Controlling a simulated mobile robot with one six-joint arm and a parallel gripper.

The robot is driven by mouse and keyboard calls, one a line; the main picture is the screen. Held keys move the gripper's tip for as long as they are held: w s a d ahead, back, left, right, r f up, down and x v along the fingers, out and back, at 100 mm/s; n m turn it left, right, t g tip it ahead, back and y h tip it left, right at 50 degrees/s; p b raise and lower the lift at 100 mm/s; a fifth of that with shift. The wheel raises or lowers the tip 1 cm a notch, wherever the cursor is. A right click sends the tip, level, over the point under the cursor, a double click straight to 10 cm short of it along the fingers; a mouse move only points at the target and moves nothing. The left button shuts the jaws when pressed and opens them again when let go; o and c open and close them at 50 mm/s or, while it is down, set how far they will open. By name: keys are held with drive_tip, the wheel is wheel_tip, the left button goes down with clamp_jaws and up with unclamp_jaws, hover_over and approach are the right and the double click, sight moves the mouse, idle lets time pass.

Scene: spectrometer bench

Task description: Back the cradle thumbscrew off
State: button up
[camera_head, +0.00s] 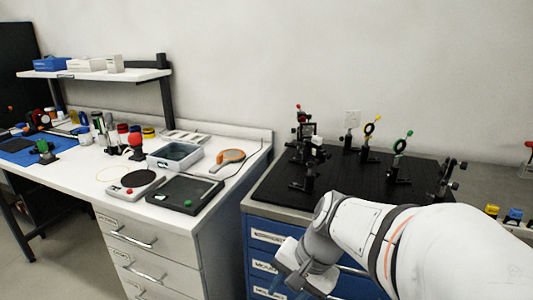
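Several small black mounts stand on a black breadboard (335,205) on top of the blue drawer cabinet. The tallest one, a black holder (307,130) at the back left, has a square frame and a pale block on its right side. I cannot tell which mount is the cradle, and its thumbscrew is too small to make out. My gripper (284,286) hangs low in front of the blue drawers, below the breadboard and apart from the mounts.
A yellow ring mount (369,130) and a green-tipped mount (400,160) stand to the right; another black mount (447,180) is beside my arm. The white bench (110,170) at left holds a scale (135,184), a dark tray (186,194) and an orange-handled tool (230,157).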

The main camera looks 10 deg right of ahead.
drive_tip(key=w+d+r+m+t+y, duration=0.2)
drive_tip(key=w+r+m+y, duration=0.25)
drive_tip(key=m, duration=0.35)
drive_tip(key=m+t+h+p, duration=0.2)
drive_tip(key=m+t, duration=1.1)
drive_tip(key=m, duration=0.5)
approach(330, 156)
drive_tip(key=w, duration=0.1)
drive_tip(key=x, duration=0.7)
drive_tip(key=shift+a, duration=0.25)
drive_tip(key=shift+c, duration=0.3)
clamp_jaws()
